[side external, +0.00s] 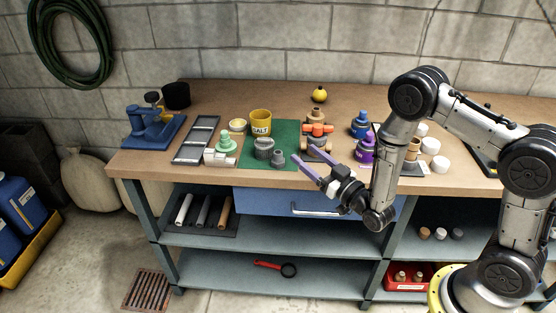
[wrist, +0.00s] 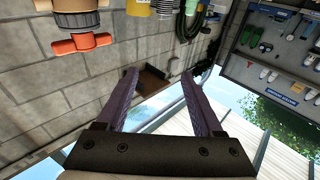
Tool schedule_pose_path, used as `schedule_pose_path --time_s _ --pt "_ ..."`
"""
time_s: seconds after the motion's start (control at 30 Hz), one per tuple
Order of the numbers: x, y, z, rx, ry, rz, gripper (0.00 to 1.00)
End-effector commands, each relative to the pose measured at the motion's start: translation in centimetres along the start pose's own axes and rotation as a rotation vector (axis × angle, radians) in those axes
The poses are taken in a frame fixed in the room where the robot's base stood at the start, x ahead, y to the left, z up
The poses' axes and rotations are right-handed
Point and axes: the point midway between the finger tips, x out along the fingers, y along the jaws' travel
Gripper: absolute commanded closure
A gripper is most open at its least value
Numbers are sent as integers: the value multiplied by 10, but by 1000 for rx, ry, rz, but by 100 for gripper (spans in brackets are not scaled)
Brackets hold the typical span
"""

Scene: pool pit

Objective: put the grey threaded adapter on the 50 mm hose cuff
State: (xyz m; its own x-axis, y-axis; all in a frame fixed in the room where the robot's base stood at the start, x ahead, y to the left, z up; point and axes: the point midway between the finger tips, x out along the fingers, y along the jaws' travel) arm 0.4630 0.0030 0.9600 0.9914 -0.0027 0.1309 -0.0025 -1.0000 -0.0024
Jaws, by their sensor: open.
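Two grey pieces stand close together on the green mat in the side view. One is a wider, rounded grey piece (side external: 263,149); the other is a smaller stepped grey piece (side external: 278,159) just to its right. At this size I cannot tell for certain which is the threaded adapter and which is the hose cuff. My gripper (side external: 309,155) has purple fingers and is open and empty at the bench's front edge, right of both pieces. In the wrist view my gripper (wrist: 158,74) shows a clear gap between its fingers; neither grey piece is recognisable there.
An orange-handled valve (side external: 317,129) stands behind my gripper and shows in the wrist view (wrist: 80,43). A yellow salt tub (side external: 261,123) and a pale green-topped fitting (side external: 224,146) stand left. Purple (side external: 365,149) and blue (side external: 360,125) bottles stand right. The bench's back is mostly clear.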

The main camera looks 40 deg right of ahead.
Motion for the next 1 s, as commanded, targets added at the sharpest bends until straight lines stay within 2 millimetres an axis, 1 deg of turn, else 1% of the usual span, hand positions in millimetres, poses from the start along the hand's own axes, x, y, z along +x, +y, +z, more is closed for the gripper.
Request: schedule_pose_path --time_s 0.03,0.1,0.2,0.27,0.33,0.5,0.63,0.73,0.93,1.0 --pt "-10 0 25 -1 -56 -1 32" --pt "-19 0 44 -2 -102 -1 32" --pt "-23 0 55 -2 -130 -2 32" --pt "-18 -1 56 -2 -130 -2 32" --pt "-9 -1 58 -2 -131 -2 32" --pt "24 -1 61 -2 -128 -2 32" --pt "45 -1 64 -2 -129 -2 32" --pt "56 -1 66 -3 -130 -2 32" --pt "68 0 67 -3 -131 -2 32" --pt "77 0 68 -2 -129 -2 32"
